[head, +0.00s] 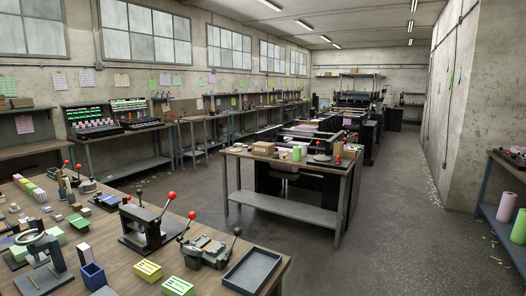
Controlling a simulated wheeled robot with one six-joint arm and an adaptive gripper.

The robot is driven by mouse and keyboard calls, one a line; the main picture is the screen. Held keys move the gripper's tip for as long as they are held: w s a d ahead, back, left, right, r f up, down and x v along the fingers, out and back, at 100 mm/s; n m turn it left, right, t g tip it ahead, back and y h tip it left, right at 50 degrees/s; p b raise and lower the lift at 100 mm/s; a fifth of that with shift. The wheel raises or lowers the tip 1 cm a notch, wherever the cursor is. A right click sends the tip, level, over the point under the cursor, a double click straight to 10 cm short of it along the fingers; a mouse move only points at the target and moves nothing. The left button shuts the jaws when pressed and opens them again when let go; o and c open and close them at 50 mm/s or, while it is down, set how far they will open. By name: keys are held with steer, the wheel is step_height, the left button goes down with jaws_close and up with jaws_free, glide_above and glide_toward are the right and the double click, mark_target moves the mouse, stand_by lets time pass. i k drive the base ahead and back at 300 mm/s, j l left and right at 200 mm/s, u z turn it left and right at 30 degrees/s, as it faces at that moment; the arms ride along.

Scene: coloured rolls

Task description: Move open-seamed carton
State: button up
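A small brown box (263,148), which may be the carton, sits on the left part of the middle workbench (238,153). It is too small to tell whether a seam is open. Brown boxes (22,102) also sit on a shelf at the far left, and their seams cannot be made out either. My gripper is not in view.
A near bench (220,268) at lower left holds a black tray (251,270), red-knobbed presses (150,228) and small coloured blocks. Pink (507,207) and green (518,227) rolls stand on the right shelf. The grey floor (400,230) between is mostly open, with scattered scraps.

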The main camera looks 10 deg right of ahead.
mark_target(259, 148)
steer(key=i+l+z, duration=0.35)
steer(key=i, duration=0.25)
steer(key=i+z, duration=0.4)
steer(key=i, duration=0.15)
steer(key=i+j+z, duration=0.15)
steer(key=i+z, duration=0.2)
steer(key=i, duration=0.25)
steer(key=i+l, duration=0.1)
steer(key=i, duration=0.8)
steer(key=i+l, duration=0.1)
steer(key=i, duration=0.8)
steer(key=i+j+u, duration=0.2)
steer(key=i+u, duration=0.25)
steer(key=i+j+u, duration=0.1)
steer(key=i+u, duration=0.65)
steer(key=u, duration=0.15)
steer(key=i+l+u, duration=0.3)
steer(key=u, duration=0.15)
steer(key=i+u, duration=0.45)
steer(key=i, duration=0.7)
steer(key=i+j+z, duration=0.15)
steer(key=i+z, duration=0.25)
steer(key=i+j+z, duration=0.4)
steer(key=i, duration=0.2)
